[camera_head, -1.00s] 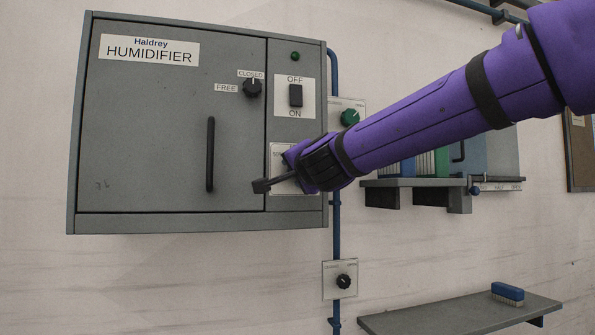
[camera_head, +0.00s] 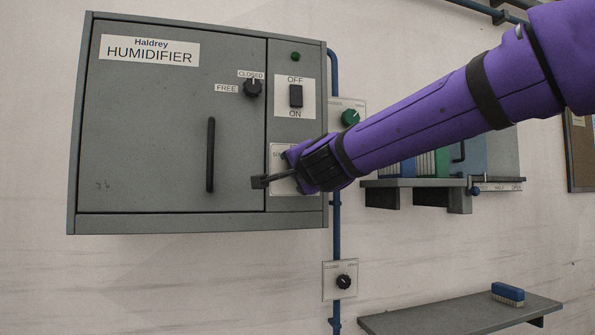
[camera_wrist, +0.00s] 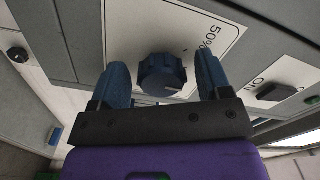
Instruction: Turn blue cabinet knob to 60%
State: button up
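The blue cabinet knob (camera_wrist: 161,75) sits on a white label plate (camera_wrist: 190,25) with "50%" printed on it, and a pale pointer line shows on the knob. My gripper (camera_wrist: 162,68) is open, with one blue finger on each side of the knob. Gaps show between the knob and both fingers. In the head view my gripper (camera_head: 288,162) is at the right part of the grey humidifier cabinet (camera_head: 150,130), over the label plate (camera_head: 282,202). The knob is hidden there behind my gripper.
Above the plate are an OFF/ON switch (camera_head: 296,96) and a black FREE/CLOSED knob (camera_head: 253,88). A door handle (camera_head: 211,155) stands out left of my gripper. A green knob (camera_head: 350,117) and blue pipe (camera_head: 336,230) are close on the right.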

jog(key=v, duration=1)
jog(key=shift+s, duration=0.35)
jog(key=shift+d, duration=0.15)
jog(key=s+d+f+n+g+h, duration=0.5)
jog(key=s+d+f+n+g, duration=0.4)
jog(key=s+d+f, duration=1.5)
jog(key=d+f+g, duration=0.1)
jog(key=d+g, duration=0.1)
jog(key=g, duration=0.1)
jog(key=shift+s+d+f, duration=0.2)
jog(key=shift+f, duration=0.05)
